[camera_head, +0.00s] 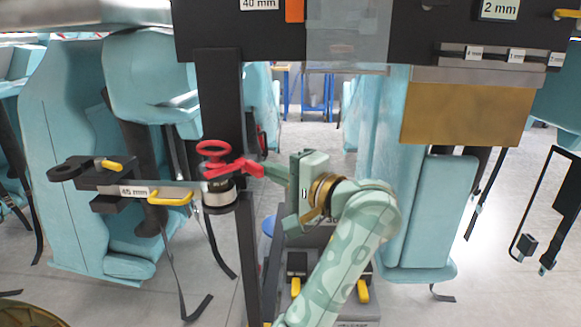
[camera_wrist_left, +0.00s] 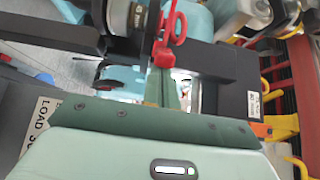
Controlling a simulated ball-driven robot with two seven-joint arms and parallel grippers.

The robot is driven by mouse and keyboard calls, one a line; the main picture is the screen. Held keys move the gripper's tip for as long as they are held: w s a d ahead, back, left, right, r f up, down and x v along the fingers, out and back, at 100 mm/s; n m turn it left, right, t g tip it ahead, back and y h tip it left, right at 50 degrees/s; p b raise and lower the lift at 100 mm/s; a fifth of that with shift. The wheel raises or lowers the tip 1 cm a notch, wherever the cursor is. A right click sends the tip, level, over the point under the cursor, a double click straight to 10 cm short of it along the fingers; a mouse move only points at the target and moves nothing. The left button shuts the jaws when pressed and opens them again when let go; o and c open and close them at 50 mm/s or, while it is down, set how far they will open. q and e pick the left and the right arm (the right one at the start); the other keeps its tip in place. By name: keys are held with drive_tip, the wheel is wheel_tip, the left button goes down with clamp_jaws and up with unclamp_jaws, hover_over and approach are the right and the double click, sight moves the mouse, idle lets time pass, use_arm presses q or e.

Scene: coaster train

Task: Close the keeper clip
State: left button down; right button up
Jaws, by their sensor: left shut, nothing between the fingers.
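A red part with a ring-shaped handle (camera_head: 214,150) sits on top of a short silver-and-black cylinder (camera_head: 220,192) at the black post. Its red arm (camera_head: 240,167) reaches right towards my left gripper (camera_head: 267,170). I take this red part to be the keeper clip, but I cannot tell surely whether it is open or closed. The red part also shows at the top of the left wrist view (camera_wrist_left: 163,55). My left gripper is shut and empty, its tips at the end of the red arm. I cannot tell whether they touch. My right gripper is not in view.
A black-and-grey bracket labelled 45 mm (camera_head: 135,190) with yellow handles extends left of the cylinder. The black post (camera_head: 222,100) rises behind. Teal seats (camera_head: 75,170) stand on both sides. A black board (camera_head: 350,40) hangs across the top.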

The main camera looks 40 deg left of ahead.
sight(248, 171)
use_arm(q)
drive_tip(key=s+m+t+b, duration=0.2)
drive_tip(key=s+t, duration=0.1)
drive_tip(key=shift+s+a+f+t, duration=0.1)
drive_tip(key=shift+s+f+t, duration=0.05)
drive_tip(key=shift+t, duration=0.25)
drive_tip(key=shift+s+a+b, duration=0.25)
drive_tip(key=shift+s+b, duration=0.2)
drive_tip(key=shift+s, duration=0.25)
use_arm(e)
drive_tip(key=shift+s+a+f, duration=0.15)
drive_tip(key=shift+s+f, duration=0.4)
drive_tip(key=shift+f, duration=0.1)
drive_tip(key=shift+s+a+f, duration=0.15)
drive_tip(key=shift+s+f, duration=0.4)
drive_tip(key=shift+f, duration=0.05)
use_arm(q)
drive_tip(key=shift+s, duration=0.15)
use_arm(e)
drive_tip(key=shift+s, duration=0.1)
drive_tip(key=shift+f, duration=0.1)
